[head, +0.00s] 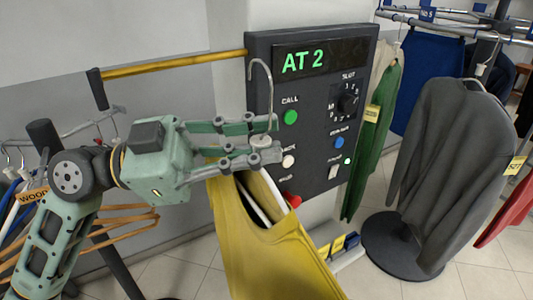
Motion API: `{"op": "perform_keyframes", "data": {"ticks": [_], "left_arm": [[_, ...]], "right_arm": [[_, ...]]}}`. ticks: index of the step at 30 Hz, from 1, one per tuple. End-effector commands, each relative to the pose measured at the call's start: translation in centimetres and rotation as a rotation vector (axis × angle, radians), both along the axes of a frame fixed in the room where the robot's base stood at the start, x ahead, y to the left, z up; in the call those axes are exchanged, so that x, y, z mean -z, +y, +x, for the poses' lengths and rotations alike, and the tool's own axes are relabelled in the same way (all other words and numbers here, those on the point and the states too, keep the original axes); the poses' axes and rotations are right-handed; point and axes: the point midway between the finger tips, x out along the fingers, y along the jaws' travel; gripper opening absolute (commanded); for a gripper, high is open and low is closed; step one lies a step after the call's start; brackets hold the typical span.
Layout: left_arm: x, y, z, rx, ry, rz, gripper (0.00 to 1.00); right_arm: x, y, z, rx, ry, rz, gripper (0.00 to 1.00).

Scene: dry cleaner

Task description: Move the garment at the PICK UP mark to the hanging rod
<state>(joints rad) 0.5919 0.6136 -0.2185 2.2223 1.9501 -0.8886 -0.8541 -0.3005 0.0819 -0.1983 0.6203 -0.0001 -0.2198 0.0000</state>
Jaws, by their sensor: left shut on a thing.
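My left gripper (268,141) is shut on the neck of a hanger just below its metal hook (262,78). A yellow garment (268,255) hangs from this hanger below my fingers, in front of the control panel. Its lower part runs out of the picture. A yellow rod (175,64) with a dark end cap runs to the upper left edge of the panel. The hook is just right of the rod's panel end in the picture; its depth relative to the rod cannot be told. My right gripper is not in view.
The dark control panel (318,107) shows "AT 2" and carries several buttons and a dial. A grey sweater (455,170) hangs at the right, with green (372,140) and blue (435,88) garments behind. Wooden hangers (115,220) hang at the lower left.

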Motion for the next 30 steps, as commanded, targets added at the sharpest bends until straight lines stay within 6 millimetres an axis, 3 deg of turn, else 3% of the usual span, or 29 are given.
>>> {"op": "perform_keyframes", "data": {"ticks": [30], "left_arm": [[-0.2,4.1,6.0,-0.001,0.001,-0.002,0.00]], "right_arm": [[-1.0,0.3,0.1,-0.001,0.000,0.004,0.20]]}}
